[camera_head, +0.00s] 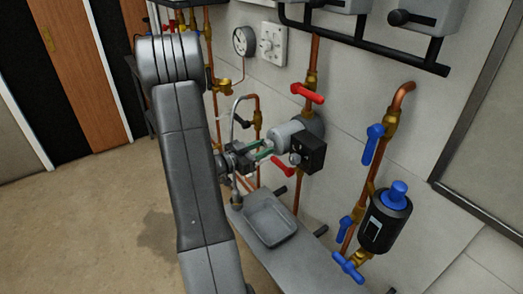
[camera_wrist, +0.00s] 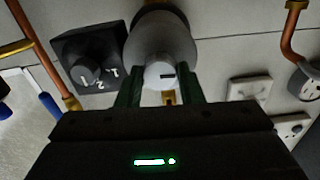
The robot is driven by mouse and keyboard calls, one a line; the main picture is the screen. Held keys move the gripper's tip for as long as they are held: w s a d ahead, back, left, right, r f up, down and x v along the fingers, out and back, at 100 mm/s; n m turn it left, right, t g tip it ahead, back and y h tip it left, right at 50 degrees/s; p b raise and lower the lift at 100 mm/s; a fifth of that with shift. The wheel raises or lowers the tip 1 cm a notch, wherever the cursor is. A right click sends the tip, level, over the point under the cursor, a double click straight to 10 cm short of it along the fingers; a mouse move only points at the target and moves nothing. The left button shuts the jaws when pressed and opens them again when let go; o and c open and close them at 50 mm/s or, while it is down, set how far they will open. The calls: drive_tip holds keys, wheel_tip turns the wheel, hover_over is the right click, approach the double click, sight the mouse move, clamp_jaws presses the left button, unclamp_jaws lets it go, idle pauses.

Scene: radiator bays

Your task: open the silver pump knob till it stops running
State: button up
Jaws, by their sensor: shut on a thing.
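The silver pump knob (camera_wrist: 160,74) is a short pale cylinder with a dark mark, on the end of the grey pump body (camera_wrist: 161,38) in the wrist view. My gripper (camera_wrist: 158,88) has its green fingers on both sides of the knob and is shut on it. In the head view, my gripper (camera_head: 267,151) reaches from the left to the front of the pump (camera_head: 287,133); the knob is mostly hidden between the fingers there. A black box with a numbered dial (camera_wrist: 88,62) sits beside the pump; it also shows in the head view (camera_head: 309,153).
Red-handled valves (camera_head: 307,93) sit above and below the pump on copper pipe. A grey tray (camera_head: 268,219) lies below on a ledge. A black filter with a blue cap (camera_head: 386,218) and blue valves are at right. Open floor is at left.

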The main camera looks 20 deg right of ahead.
drive_tip(key=m+b, duration=0.1)
drive_tip(key=b, duration=0.1)
drive_tip(key=m+b, duration=0.1)
drive_tip(key=b, duration=0.1)
drive_tip(key=shift+f+m, duration=0.35)
drive_tip(key=shift+m, duration=0.05)
drive_tip(key=m+b, duration=0.3)
drive_tip(key=b, duration=0.2)
drive_tip(key=shift+m, duration=0.3)
drive_tip(key=m+b, duration=0.3)
drive_tip(key=b, duration=0.1)
drive_tip(key=shift+m+b, duration=0.3)
drive_tip(key=shift+m, duration=0.1)
drive_tip(key=m+b, duration=0.3)
drive_tip(key=b, duration=0.1)
drive_tip(key=shift+m, duration=0.3)
drive_tip(key=m+b, duration=0.4)
drive_tip(key=b, duration=0.2)
drive_tip(key=shift+m, duration=0.3)
drive_tip(key=m+b, duration=0.3)
drive_tip(key=b, duration=0.1)
drive_tip(key=shift+m, duration=0.3)
drive_tip(key=m+b, duration=0.4)
drive_tip(key=shift+r+m+b, duration=0.2)
drive_tip(key=shift+m+b, duration=0.8)
drive_tip(key=shift+b, duration=0.15)
